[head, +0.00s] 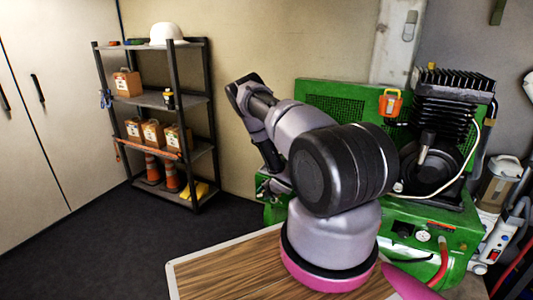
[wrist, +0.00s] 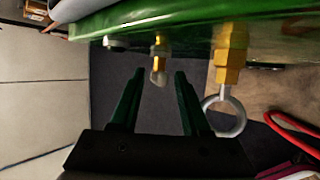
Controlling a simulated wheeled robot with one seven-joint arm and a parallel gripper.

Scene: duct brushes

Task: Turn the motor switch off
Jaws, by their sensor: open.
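The green compressor (head: 440,215) stands right of centre in the head view, with a black finned motor block on top. An orange box-like part (head: 390,103) is on its green mesh guard, and a dark square (head: 403,229) is on its front; I cannot tell which, if either, is the motor switch. In the wrist view my gripper (wrist: 158,76) is open, with nothing seen between its two dark fingers. A brass fitting with a pale tip (wrist: 158,62) shows beyond the fingertips, under the green body (wrist: 190,22). My arm hides part of the compressor in the head view.
A yellow fitting with a metal ring (wrist: 224,113) hangs close to the right finger. A red hose (wrist: 290,128) is at the right. A wooden tabletop (head: 230,272) is at the front, and a loaded shelf (head: 175,100) stands at the left. Dark floor lies open between.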

